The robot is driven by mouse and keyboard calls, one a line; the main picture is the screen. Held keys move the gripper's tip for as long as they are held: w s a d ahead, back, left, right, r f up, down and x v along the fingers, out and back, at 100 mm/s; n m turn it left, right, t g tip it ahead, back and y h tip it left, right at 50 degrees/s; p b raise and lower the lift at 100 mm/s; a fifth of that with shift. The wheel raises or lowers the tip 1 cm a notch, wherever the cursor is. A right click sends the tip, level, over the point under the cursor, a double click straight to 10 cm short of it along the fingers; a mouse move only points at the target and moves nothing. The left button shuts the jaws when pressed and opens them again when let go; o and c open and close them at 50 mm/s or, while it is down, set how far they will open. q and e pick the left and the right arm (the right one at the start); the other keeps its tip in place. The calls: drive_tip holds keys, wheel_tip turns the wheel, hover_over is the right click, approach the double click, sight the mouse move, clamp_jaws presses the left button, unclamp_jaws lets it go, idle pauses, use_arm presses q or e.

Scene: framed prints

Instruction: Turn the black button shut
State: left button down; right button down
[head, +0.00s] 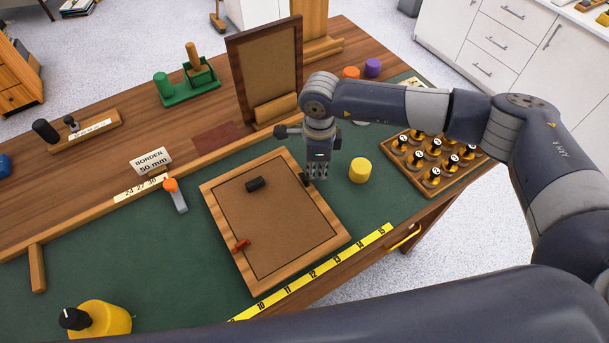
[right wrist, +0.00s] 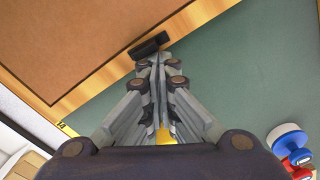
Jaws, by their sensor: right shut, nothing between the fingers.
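A wooden frame (head: 328,249) lies flat on the green mat with its brown back board (head: 285,220) upward. A small black button (head: 304,179) sits on its right rim. In the right wrist view the black button (right wrist: 148,46) lies roughly along the rim, apparently clear of the board. My right gripper (head: 316,178) points down just right of this button. Its shut, empty fingertips (right wrist: 160,58) are at or very near the button; contact is unclear. A red button (head: 240,246) is on the left rim. My left gripper is not in view.
A loose-looking black piece (head: 257,184) is on the board. A yellow cylinder (head: 359,170) stands right of my gripper. A tray (head: 424,187) of black-topped pieces is farther right. An upright frame (head: 266,70) stands behind. The mat left of the frame is mostly free.

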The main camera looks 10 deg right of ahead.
sight(304, 191)
drive_tip(key=shift+s+a+f+b, duration=0.15)
drive_tip(key=shift+s+a+b, duration=0.3)
drive_tip(key=shift+s, duration=0.55)
idle(1.2)
drive_tip(key=shift+s+a, duration=0.3)
drive_tip(key=shift+a, duration=0.2)
drive_tip(key=shift+s+a+b, duration=0.15)
drive_tip(key=shift+a+b, duration=0.5)
drive_tip(key=shift+b, duration=0.05)
idle(0.9)
drive_tip(key=shift+r+p, duration=0.4)
drive_tip(key=shift+r, duration=0.55)
drive_tip(key=shift+r+p, duration=0.95)
drive_tip(key=shift+r, duration=1.75)
drive_tip(key=shift+f, duration=0.1)
